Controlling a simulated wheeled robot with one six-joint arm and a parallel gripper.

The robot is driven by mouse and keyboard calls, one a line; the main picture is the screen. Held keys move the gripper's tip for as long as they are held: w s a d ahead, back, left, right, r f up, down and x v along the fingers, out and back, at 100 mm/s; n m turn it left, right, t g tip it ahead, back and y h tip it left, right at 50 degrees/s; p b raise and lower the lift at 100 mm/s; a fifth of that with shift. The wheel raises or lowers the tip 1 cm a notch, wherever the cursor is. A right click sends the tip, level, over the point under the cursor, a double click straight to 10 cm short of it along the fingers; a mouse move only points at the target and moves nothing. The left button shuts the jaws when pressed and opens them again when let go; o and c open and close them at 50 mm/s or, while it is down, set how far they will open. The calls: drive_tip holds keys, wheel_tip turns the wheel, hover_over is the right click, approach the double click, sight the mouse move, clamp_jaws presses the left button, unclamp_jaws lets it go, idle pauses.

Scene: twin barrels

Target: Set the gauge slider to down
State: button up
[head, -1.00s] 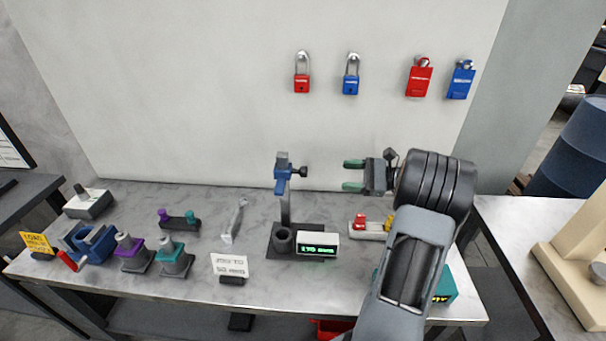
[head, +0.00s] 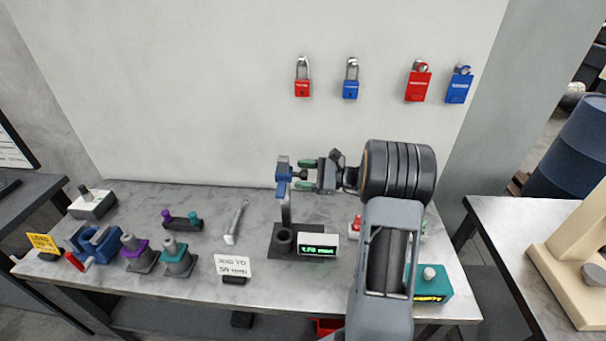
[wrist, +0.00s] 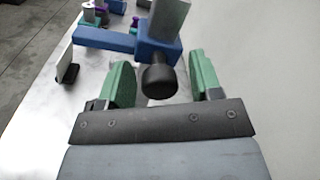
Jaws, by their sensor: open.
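The height gauge stands on the table with a dark base and a grey upright post (head: 286,213). Its blue slider (head: 283,176) is near the top of the post, and it also shows in the wrist view (wrist: 157,45). A black knob (wrist: 159,80) sticks out of the slider toward my gripper. My gripper (head: 306,170) is open, to the right of the slider. In the wrist view its green fingers (wrist: 163,82) lie on either side of the knob, with gaps on both sides. The gauge's display (head: 318,246) shows green digits that are hard to read.
A sign card (head: 232,265) stands left of the display and a wrench-like tool (head: 236,222) lies behind it. A teal box (head: 433,285) is at the right of the table. A blue vise (head: 95,243) and several coloured pieces are at the left. Padlocks hang on the wall.

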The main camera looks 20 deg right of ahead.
clamp_jaws()
idle(0.6)
